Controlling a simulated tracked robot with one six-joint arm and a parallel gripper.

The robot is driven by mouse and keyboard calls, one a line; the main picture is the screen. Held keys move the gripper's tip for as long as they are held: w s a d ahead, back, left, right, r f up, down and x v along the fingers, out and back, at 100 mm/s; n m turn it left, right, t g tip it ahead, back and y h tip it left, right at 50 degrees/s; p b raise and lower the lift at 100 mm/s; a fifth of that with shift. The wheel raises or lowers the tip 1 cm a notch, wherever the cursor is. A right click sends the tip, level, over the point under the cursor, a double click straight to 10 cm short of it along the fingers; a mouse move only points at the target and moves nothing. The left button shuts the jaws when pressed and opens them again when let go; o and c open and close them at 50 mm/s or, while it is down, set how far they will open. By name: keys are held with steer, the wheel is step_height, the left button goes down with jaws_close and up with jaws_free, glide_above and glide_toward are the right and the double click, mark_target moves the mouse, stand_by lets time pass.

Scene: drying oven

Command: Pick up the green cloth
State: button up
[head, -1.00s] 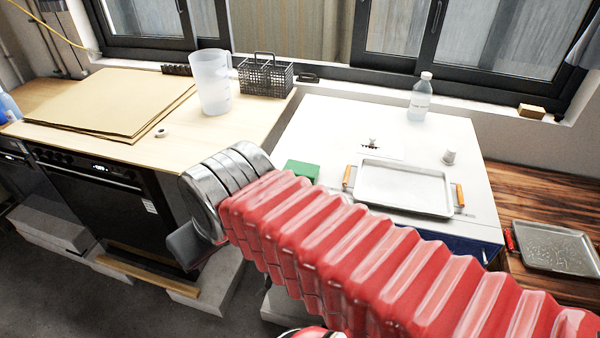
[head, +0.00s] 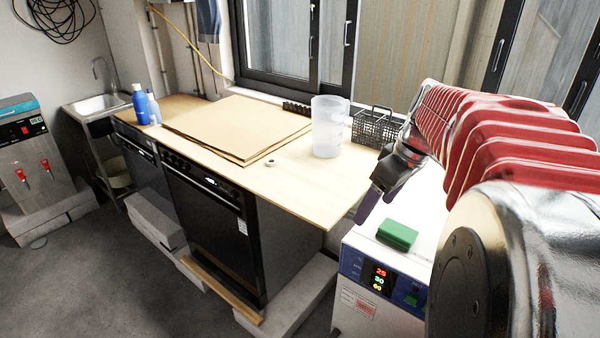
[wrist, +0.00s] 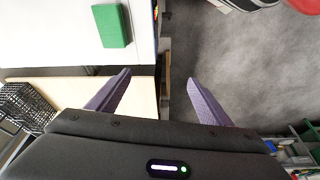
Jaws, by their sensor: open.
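The green cloth (head: 397,235) is a small folded green block. It lies on the white top of the oven, near its front left edge. It also shows at the upper left of the wrist view (wrist: 111,25). My gripper (head: 371,205) hangs to the left of the cloth in the head view, its fingers pointing down.
The white oven (head: 357,288) has a lit red and green display. A wooden worktop (head: 300,190) to the left holds brown sheets (head: 235,128), a clear jug (head: 328,125) and a black wire basket (head: 375,127). My arm hides the right side.

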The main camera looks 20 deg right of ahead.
steer(key=s+d+f+n, duration=0.1)
steer(key=s+d+f, duration=0.1)
steer(key=d, duration=1.3)
steer(key=shift+n+t+y, duration=0.3)
steer(key=shift+y, duration=0.1)
steer(key=shift+f, duration=0.1)
glide_above(400, 230)
steer(key=s+d, duration=0.1)
steer(key=s, duration=0.1)
step_height(400, 230, down, 8)
steer(key=shift+r, duration=0.1)
steer(key=x, duration=0.4)
steer(key=shift+w, duration=0.1)
steer(key=shift+w+a+f, duration=0.1)
steer(key=shift+w+f, duration=0.05)
steer(key=shift+f, duration=0.4)
steer(key=shift+f, duration=0.25)
